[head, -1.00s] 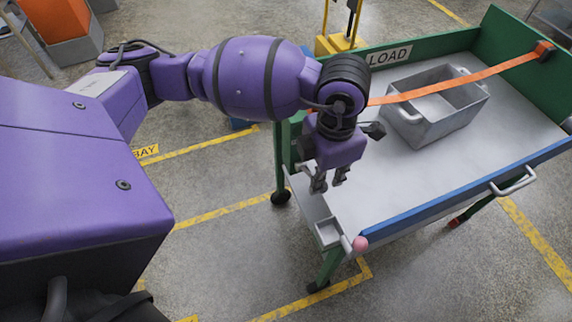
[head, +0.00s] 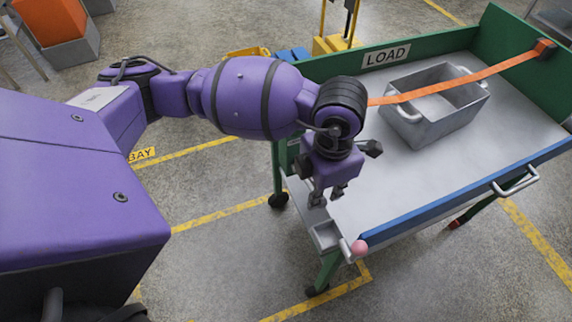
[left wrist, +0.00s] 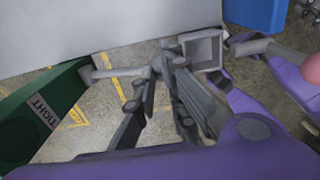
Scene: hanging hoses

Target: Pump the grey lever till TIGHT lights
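My left gripper (head: 328,195) points down beside the left end of the cart. A grey bar (left wrist: 112,73), which looks like the lever, runs from the green end panel (left wrist: 55,112) towards the fingertips. Its tip is close to the left-hand finger; I cannot tell whether they touch. The TIGHT label (left wrist: 38,111) on the panel looks dark, with pale letters. My right gripper is in neither view.
The cart (head: 400,185) holds a grey bin (head: 432,105) under an orange strap (head: 455,85). Bare floor lies left of the cart.

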